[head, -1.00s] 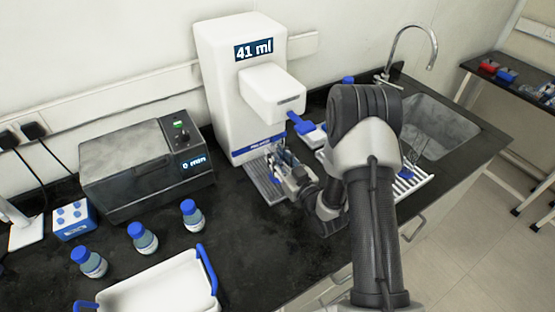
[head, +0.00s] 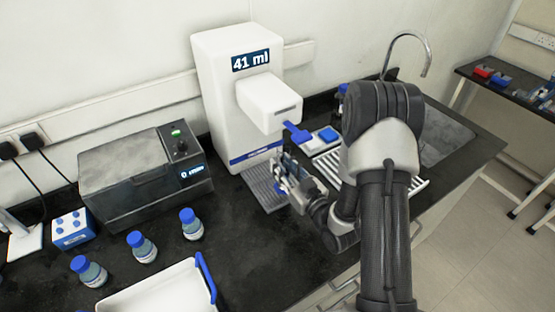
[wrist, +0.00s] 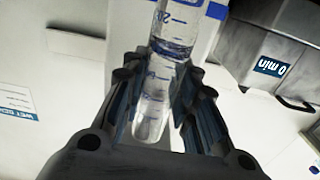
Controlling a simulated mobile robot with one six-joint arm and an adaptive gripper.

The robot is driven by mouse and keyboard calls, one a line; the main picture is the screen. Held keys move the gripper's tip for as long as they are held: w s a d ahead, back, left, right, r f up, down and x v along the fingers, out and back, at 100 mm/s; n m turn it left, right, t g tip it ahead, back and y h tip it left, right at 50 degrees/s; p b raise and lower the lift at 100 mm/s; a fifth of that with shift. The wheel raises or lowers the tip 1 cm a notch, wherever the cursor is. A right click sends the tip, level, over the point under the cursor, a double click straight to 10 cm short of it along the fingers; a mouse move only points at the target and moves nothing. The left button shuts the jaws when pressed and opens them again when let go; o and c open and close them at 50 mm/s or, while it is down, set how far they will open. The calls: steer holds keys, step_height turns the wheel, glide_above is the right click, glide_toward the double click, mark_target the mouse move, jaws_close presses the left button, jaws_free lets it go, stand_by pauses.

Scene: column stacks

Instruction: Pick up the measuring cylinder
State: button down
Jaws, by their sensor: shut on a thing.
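The measuring cylinder (wrist: 160,90) is clear with blue graduation marks and liquid inside. In the wrist view it lies between the two fingers of my gripper (wrist: 155,110), which is shut on it. In the head view my gripper (head: 285,172) is in front of the white dispenser (head: 228,105), at its drip tray (head: 264,190). The cylinder is mostly hidden by the gripper there. The dispenser's display reads 41 ml. I cannot tell whether the cylinder's base touches the tray.
A grey bath (head: 140,175) reading 0 min stands left of the dispenser. Several blue-capped bottles (head: 141,247) and a white tray with blue handles (head: 160,290) are in front. A drying rack (head: 325,160) and sink (head: 445,135) are right. Dark bench between is clear.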

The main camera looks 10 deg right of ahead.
steer(key=p+v, duration=0.2)
steer(key=v, duration=1.1)
